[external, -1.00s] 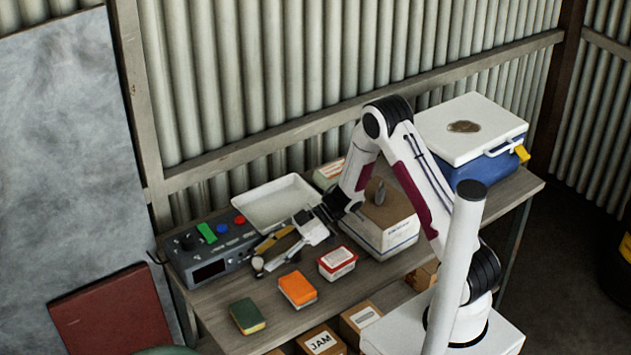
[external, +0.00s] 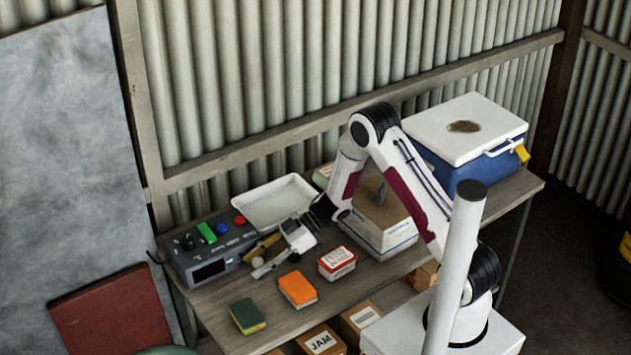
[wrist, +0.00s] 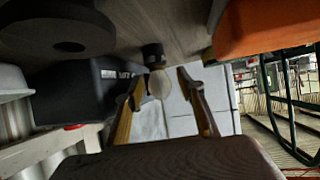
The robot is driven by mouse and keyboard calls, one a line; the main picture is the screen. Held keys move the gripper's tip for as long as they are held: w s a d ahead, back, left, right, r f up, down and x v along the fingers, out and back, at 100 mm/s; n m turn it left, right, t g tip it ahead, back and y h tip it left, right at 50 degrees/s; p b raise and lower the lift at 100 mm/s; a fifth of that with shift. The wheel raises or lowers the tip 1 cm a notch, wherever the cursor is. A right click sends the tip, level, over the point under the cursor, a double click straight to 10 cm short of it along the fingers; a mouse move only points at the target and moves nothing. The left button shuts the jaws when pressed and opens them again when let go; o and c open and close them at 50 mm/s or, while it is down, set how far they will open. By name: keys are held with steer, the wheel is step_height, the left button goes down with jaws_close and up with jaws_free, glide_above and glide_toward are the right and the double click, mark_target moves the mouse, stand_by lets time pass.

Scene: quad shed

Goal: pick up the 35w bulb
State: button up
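The bulb (wrist: 159,84) has a clear round glass and a black base, and shows between my fingertips in the wrist view. In the external view the small pale bulb (external: 257,262) is at the tips of my gripper, partly hidden by it. My gripper (external: 264,257) is low over the workbench, reaching left from the arm, with its fingers spread. In the wrist view my gripper (wrist: 162,86) is open, one finger on each side of the bulb. A gap shows beside the right finger; I cannot tell whether the left one touches the glass.
A grey control box (external: 208,272) stands close left of my gripper, with a white tray (external: 277,207) behind. An orange sponge (external: 297,287), a green sponge (external: 246,313) and a red-white box (external: 337,260) lie in front and right.

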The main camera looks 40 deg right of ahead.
mark_target(257, 258)
steer(key=c, duration=0.8)
steer(key=shift+r, duration=0.15)
steer(key=shift+c, duration=0.2)
steer(key=shift+r, duration=4.9)
